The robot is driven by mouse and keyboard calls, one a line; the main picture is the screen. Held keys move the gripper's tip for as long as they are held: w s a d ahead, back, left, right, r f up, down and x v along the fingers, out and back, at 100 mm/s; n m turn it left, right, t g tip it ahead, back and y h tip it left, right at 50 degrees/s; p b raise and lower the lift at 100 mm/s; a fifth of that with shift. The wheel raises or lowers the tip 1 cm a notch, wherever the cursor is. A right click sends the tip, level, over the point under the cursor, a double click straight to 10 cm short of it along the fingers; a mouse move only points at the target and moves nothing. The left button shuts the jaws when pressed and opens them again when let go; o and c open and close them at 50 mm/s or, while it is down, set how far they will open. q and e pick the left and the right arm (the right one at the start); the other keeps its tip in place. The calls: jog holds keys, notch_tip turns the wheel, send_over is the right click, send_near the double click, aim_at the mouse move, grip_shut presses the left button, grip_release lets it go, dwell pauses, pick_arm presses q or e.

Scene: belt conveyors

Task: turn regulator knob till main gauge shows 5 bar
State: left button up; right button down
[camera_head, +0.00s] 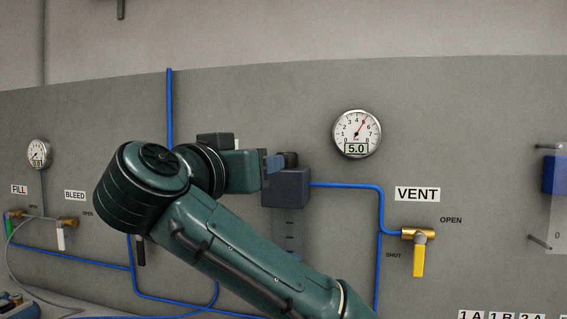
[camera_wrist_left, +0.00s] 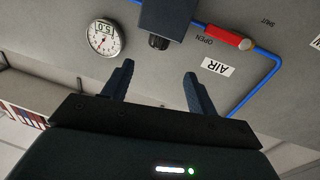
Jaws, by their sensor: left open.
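The main gauge (camera_head: 356,134) is a round white dial on the grey panel; its digital window reads 5.0 and its red needle points just right of straight up. It also shows upside down in the left wrist view (camera_wrist_left: 104,37), again reading 5.0. The regulator (camera_head: 287,188) is a dark grey block on the blue pipe. Its black knob (camera_wrist_left: 158,42) faces my left gripper (camera_wrist_left: 158,70). That gripper is open, with its two fingers spread and nothing between them, a little away from the knob. In the head view, my gripper (camera_head: 273,164) partly overlaps the regulator.
A VENT valve (camera_head: 418,236) with a yellow handle hangs right of the regulator. A smaller gauge (camera_head: 38,153) and the FILL (camera_head: 19,189) and BLEED (camera_head: 75,195) labels are at left. A red-handled AIR valve (camera_wrist_left: 228,36) shows in the wrist view. My arm hides the panel's lower middle.

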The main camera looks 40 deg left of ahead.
aim_at(287, 160)
pick_arm(q)
jog(key=b+x, duration=0.1)
jog(key=x, duration=0.5)
jog(key=b+x, duration=0.1)
jog(key=x, duration=0.5)
jog(key=shift+w+f, duration=0.2)
jog(key=shift+w, duration=0.2)
jog(key=shift+w+a, duration=0.1)
jog(key=c, duration=0.9)
jog(key=shift+h, duration=0.4)
jog(key=shift+c, duration=0.4)
pick_arm(e)
jog(key=shift+w+a+f, duration=0.1)
jog(key=shift+f, duration=0.5)
